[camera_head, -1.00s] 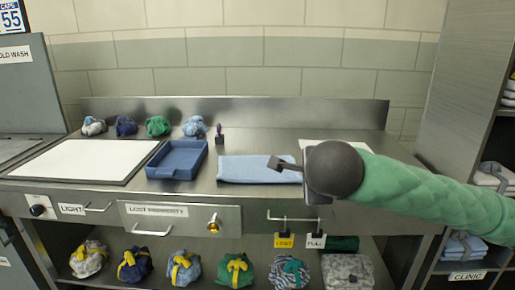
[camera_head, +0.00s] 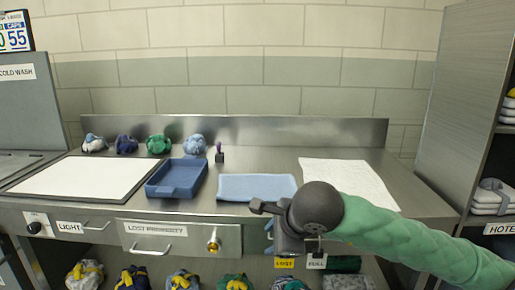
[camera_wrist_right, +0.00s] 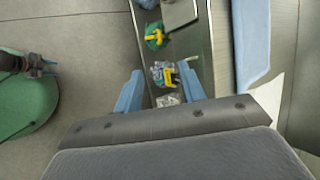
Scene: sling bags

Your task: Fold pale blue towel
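The pale blue towel (camera_head: 257,186) lies flat as a neat rectangle on the steel counter, right of the blue tray. Its long edge also shows in the right wrist view (camera_wrist_right: 251,42), to the right of the fingers and apart from them. My right gripper (camera_head: 268,235) hangs at the counter's front edge, nearer to me than the towel. In the wrist view its two blue fingers (camera_wrist_right: 161,90) stand apart with nothing held between them; the lower shelf shows beyond.
The blue tray (camera_head: 177,179) and a white board (camera_head: 80,177) lie to the left. A white sheet (camera_head: 348,182) lies to the right. Several cloth bundles (camera_head: 158,144) stand at the back. Tied bundles (camera_head: 183,279) fill the lower shelf. A cabinet (camera_head: 450,110) bounds the right side.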

